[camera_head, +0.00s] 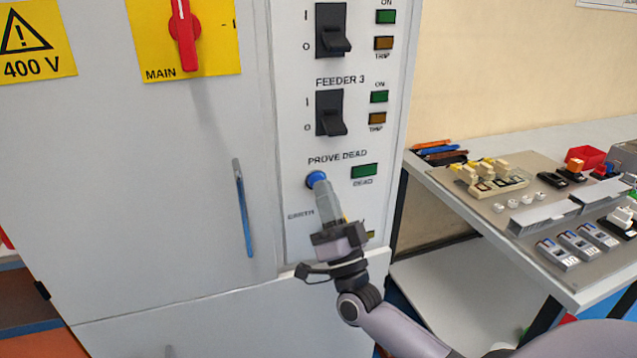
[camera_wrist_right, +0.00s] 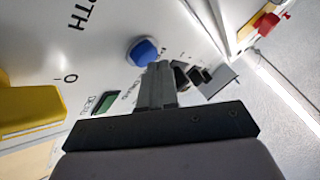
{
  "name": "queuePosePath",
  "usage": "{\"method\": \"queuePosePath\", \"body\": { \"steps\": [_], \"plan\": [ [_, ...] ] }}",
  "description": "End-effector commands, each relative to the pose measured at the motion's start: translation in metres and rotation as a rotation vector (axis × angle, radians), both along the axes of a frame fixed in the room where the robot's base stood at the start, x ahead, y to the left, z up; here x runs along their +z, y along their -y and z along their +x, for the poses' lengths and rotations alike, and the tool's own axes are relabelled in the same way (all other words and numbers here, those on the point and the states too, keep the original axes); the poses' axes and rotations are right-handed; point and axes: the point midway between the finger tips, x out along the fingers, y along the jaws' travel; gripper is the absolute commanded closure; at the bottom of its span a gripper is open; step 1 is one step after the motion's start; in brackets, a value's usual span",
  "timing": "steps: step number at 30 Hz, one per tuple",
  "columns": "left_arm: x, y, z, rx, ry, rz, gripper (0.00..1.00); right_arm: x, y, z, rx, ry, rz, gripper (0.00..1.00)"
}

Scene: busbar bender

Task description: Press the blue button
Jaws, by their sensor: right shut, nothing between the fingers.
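The blue button (camera_head: 316,179) is on the grey panel (camera_head: 296,215), under the label PROVE DEAD. My right gripper (camera_head: 321,184) is shut and empty, with its fingertips at the lower right edge of the button. In the right wrist view the blue button (camera_wrist_right: 143,51) stands just beyond the tips of the shut fingers (camera_wrist_right: 158,68). I cannot tell whether the tips touch it or whether it is pressed in. My left gripper is not in view.
A green DEAD lamp (camera_head: 364,171) is right of the button. Black feeder switches (camera_head: 331,113) are above. A door handle (camera_head: 242,208) is on the left. A workbench (camera_head: 440,182) with several parts stands at the right.

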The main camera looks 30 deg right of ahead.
Motion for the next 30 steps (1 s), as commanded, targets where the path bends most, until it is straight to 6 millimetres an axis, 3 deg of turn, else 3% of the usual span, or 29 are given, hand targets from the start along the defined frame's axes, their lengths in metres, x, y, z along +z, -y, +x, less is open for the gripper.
{"method": "queuePosePath", "body": {
  "steps": [30],
  "plan": [
    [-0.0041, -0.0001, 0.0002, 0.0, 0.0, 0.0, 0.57, 0.0005, 0.0021, 0.0088, -0.001, -0.001, 0.001, 1.0]
  ]
}}
